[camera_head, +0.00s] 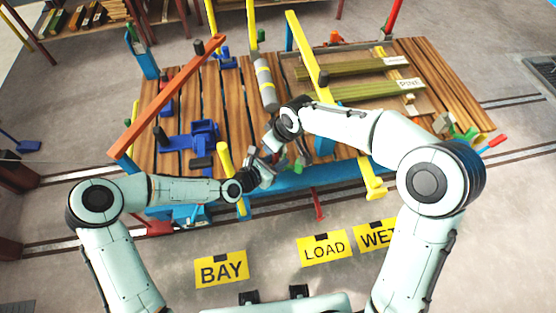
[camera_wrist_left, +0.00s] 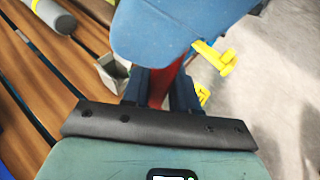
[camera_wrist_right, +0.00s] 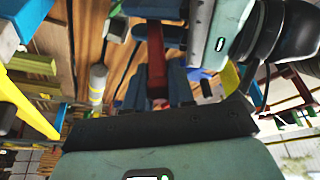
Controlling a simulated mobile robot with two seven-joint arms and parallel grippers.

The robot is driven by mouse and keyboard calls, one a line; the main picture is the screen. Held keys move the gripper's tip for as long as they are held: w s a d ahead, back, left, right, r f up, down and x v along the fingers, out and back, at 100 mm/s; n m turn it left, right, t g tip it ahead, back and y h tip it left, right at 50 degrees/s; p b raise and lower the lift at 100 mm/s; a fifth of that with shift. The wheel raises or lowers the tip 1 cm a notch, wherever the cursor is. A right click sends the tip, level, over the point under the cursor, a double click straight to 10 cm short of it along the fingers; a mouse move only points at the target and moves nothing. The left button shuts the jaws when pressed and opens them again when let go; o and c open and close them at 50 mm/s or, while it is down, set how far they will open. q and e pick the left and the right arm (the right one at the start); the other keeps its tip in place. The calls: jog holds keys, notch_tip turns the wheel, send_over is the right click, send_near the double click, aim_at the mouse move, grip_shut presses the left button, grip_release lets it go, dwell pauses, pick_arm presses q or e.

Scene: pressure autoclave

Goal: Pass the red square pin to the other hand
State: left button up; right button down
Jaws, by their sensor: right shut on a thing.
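The red square pin shows as a narrow red bar between the fingers in the left wrist view (camera_wrist_left: 170,82) and in the right wrist view (camera_wrist_right: 156,62). My right gripper (camera_wrist_right: 157,92) is shut on the pin. My left gripper (camera_wrist_left: 160,92) has its blue fingers on both sides of the pin; whether they grip it is unclear. A blue finger of the right gripper hides the pin's far part in the left wrist view. In the head view the left gripper (camera_head: 257,175) meets the right one above the table's front edge, and the pin is hardly visible.
The slatted wooden table (camera_head: 225,105) carries a grey cylinder (camera_head: 266,88), blue clamps (camera_head: 200,135) and wood bundles (camera_head: 375,92). Yellow posts (camera_head: 308,50) and a slanted red-brown beam (camera_head: 168,95) rise around it. Floor signs, including BAY (camera_head: 221,270), lie in front.

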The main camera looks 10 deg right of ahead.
pick_arm(q)
jog(key=shift+s+d, duration=0.1)
grip_shut()
jog(key=shift+r, duration=0.1)
pick_arm(e)
jog(key=c, duration=0.9)
grip_release()
jog(key=shift+w, duration=0.1)
